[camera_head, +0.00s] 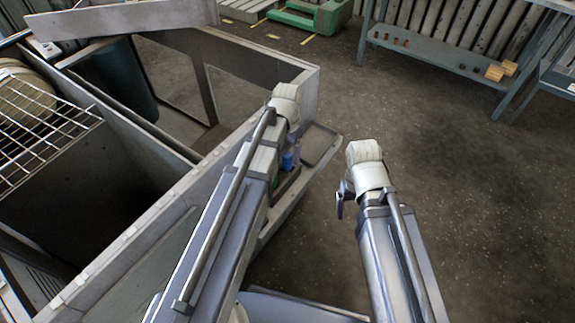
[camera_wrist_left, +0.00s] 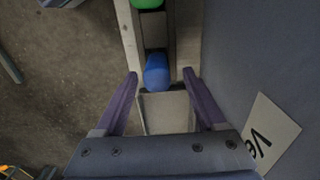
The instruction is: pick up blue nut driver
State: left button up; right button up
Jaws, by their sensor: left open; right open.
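The blue nut driver (camera_wrist_left: 157,72) shows in the left wrist view as a rounded blue handle, seen nearly end-on. It sits in a narrow slot between pale rails. My left gripper (camera_wrist_left: 160,77) is open, with one finger on each side of the blue handle. I cannot tell whether the fingertips are down at its height, and nothing is gripped. In the head view a small part of the blue handle (camera_head: 287,160) shows beside my left arm, which hides the left gripper. Only a small part of my right gripper (camera_head: 342,198) shows beside the right arm, away from the tool.
A green handle (camera_wrist_left: 147,3) sits in the same row beyond the blue one. A labelled panel (camera_wrist_left: 268,133) lies close on the right. In the head view a large metal housing (camera_head: 120,235) fills the left, and open floor (camera_head: 440,190) lies to the right.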

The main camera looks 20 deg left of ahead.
aim_at(287, 162)
pick_arm(q)
jog(key=f+b, duration=0.3)
jog(key=f, duration=0.1)
jog(key=shift+s+d, duration=0.1)
jog(key=shift+s, duration=0.15)
jog(key=shift+r, duration=0.1)
jog(key=shift+c, duration=0.3)
grip_shut()
